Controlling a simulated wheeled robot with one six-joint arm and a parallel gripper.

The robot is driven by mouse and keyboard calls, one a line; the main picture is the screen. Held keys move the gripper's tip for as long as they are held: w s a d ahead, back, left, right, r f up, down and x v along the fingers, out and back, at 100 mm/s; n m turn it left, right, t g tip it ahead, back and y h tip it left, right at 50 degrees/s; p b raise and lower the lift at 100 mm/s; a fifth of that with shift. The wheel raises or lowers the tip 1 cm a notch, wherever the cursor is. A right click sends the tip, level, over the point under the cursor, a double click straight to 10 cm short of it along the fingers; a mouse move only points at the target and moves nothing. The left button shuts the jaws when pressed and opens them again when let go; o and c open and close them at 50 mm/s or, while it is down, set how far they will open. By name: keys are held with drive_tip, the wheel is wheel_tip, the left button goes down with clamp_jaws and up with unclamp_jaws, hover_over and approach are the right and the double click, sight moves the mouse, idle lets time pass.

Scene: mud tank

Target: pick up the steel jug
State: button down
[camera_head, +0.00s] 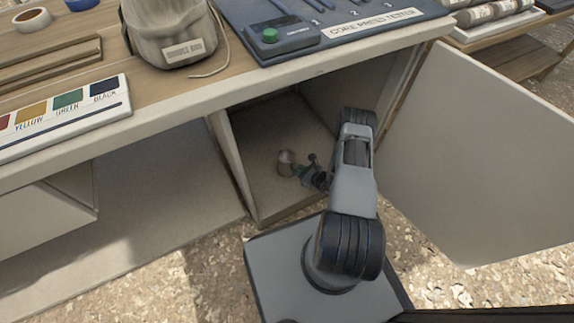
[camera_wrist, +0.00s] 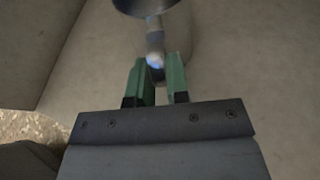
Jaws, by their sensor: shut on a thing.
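The steel jug (camera_head: 286,160) is a small metal vessel inside the open cupboard under the bench, on or just above its floor. My gripper (camera_head: 303,172) reaches into the cupboard from the right and meets the jug on its near right side. In the wrist view the dark rounded body of the jug (camera_wrist: 146,4) is cut off by the top edge. Its pale, shiny handle runs down between the two green fingers of my gripper (camera_wrist: 161,72), which are shut on it. Whether the jug is clear of the cupboard floor, I cannot tell.
The cupboard door (camera_head: 480,150) stands wide open at the right. The cupboard's left side wall (camera_head: 231,165) is close to the jug. Above are the bench top, a sample bag (camera_head: 172,30), a colour chart (camera_head: 65,115) and a core press tester (camera_head: 330,30).

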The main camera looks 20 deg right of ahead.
drive_tip(key=shift+r, duration=0.15)
drive_tip(key=shift+r+p, duration=0.6)
drive_tip(key=shift+r, duration=0.45)
drive_tip(key=s+d+r+p, duration=0.6)
drive_tip(key=s+d+r, duration=0.3)
drive_tip(key=d+r, duration=0.1)
drive_tip(key=shift+d+r, duration=0.3)
idle(0.4)
